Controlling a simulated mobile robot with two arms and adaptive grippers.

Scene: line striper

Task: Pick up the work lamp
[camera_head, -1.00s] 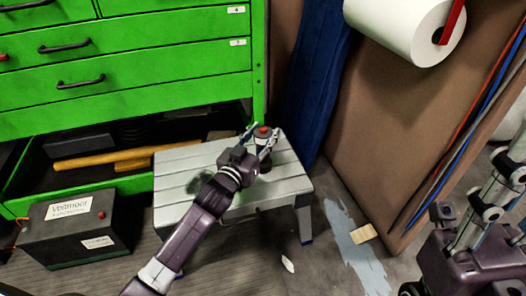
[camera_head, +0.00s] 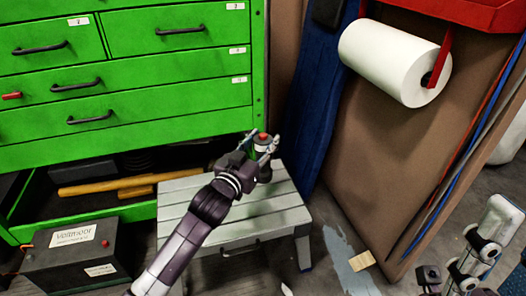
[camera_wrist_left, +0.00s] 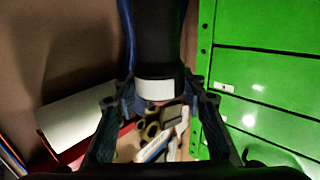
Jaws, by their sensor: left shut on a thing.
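The work lamp (camera_head: 264,147) is a small dark, upright thing with a red top in the head view. My left gripper (camera_head: 264,146) is shut on it, a finger on either side, and holds it above the far part of the grey step stool (camera_head: 240,221). In the left wrist view the lamp shows as a dark cylinder (camera_wrist_left: 155,45) with a white band, between the fingers of my left gripper (camera_wrist_left: 154,108). Its lower part is hidden by the gripper in the head view. Part of my right arm shows at the lower right; its jaw state is unclear.
A green drawer cabinet (camera_head: 150,90) stands behind, its bottom drawer open with a wooden-handled tool (camera_head: 110,186) inside. A black battery (camera_head: 75,255) sits left of the stool. A white paper roll (camera_head: 390,62) hangs on a brown board (camera_head: 375,165) at the right.

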